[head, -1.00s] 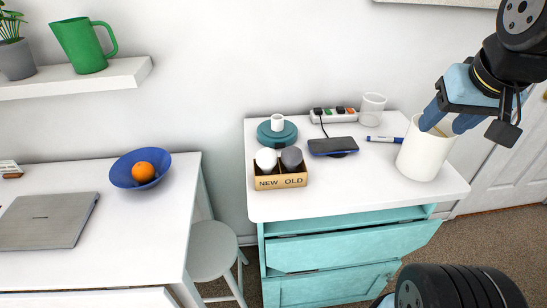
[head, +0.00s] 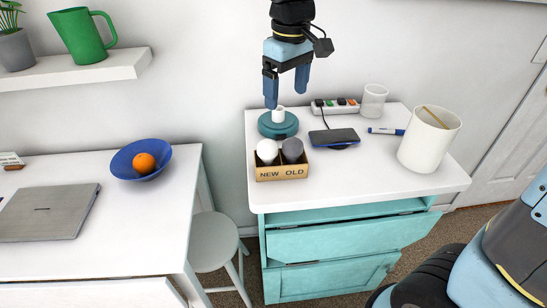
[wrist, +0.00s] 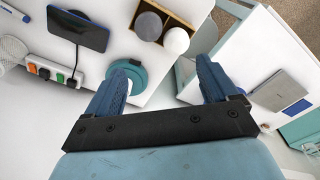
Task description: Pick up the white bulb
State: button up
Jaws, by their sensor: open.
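The white bulb (head: 267,150) sits in the left compartment, above the word NEW, of a small tan two-part box (head: 282,173). A grey bulb (head: 292,149) sits in the right compartment, above OLD. In the wrist view the white bulb (wrist: 176,41) and the grey bulb (wrist: 148,26) show near the top. My gripper (head: 286,105) is open and empty, fingers pointing down, above the back part of the cabinet top, behind and above the box. In the wrist view its two fingers are spread apart at left and right (wrist: 160,85).
A teal round base with a white socket (head: 278,123) stands just behind the box. A phone on a charging pad (head: 334,137), a power strip (head: 335,106), a white cup (head: 373,100), a blue marker (head: 386,131) and a white canister (head: 429,140) stand to the right. The front of the cabinet top is clear.

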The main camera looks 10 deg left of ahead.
jog(key=a+f+n, duration=0.1)
jog(key=a+f, duration=0.1)
jog(key=a, duration=0.2)
send_over(268, 140)
jog(key=f, duration=0.7)
jog(key=shift+s, duration=0.25)
jog(key=shift+w+f, duration=0.15)
jog(key=shift+f, duration=1.45)
jog(key=shift+w+f, duration=0.1)
jog(key=shift+f, duration=1.45)
jog(key=c, duration=1.2)
